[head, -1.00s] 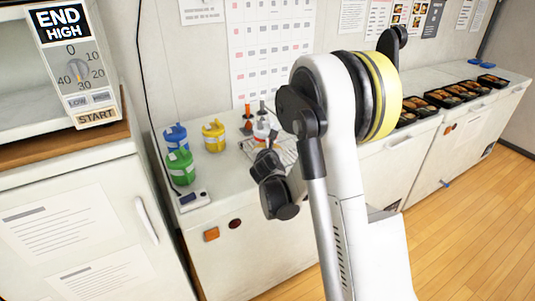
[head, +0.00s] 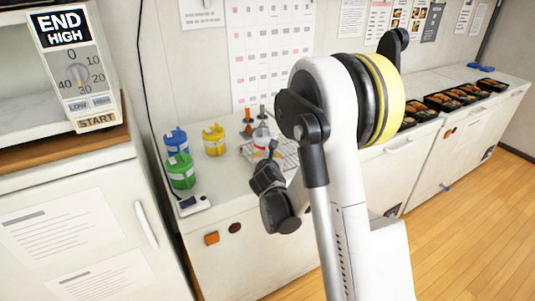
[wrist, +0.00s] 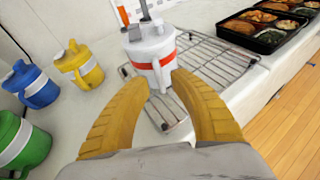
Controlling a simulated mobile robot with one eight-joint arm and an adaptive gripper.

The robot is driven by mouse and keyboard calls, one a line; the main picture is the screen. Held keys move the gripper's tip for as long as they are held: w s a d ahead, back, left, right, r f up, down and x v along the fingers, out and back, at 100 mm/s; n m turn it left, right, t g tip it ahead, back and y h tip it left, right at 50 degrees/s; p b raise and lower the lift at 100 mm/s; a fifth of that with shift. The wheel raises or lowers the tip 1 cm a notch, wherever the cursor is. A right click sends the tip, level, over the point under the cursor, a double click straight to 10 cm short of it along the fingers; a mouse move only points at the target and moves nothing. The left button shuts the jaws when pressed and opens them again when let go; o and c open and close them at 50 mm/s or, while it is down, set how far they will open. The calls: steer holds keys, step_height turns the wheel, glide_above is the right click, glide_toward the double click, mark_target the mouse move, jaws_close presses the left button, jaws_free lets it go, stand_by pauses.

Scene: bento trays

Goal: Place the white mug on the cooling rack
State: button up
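The white mug (wrist: 150,50) with a red band stands upright at the left part of the wire cooling rack (wrist: 215,62) in the wrist view. Its base looks to be over the rack wires, but I cannot tell whether it touches them. In the head view the mug (head: 261,139) shows just beyond my gripper (head: 270,153), over the rack (head: 285,150). My gripper (wrist: 162,78) has its two yellow fingers apart, with the mug's white handle between the tips. I see gaps beside the handle.
Blue (wrist: 36,86), yellow (wrist: 80,66) and green (wrist: 20,142) lidded jugs stand left of the rack. Orange- and grey-topped items (head: 247,127) stand behind the mug. Bento trays (wrist: 268,30) line the counter at right. A power strip (head: 194,205) lies at the counter's front edge.

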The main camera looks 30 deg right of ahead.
steer(key=s+a+r+m+g+y, duration=0.1)
steer(key=s+a+m, duration=0.4)
steer(key=s+m, duration=0.5)
steer(key=s+a+r+m+g+y+p, duration=0.1)
steer(key=s+a+r+m+g+y, duration=0.1)
steer(key=s+a+r+m, duration=0.4)
steer(key=s+a+r+m+g+y, duration=0.2)
steer(key=s+a+m, duration=0.4)
steer(key=s+m, duration=0.8)
steer(key=s+r+y, duration=0.1)
steer(key=s, duration=0.2)
steer(key=shift+r+p, duration=0.3)
steer(key=shift+p, duration=0.1)
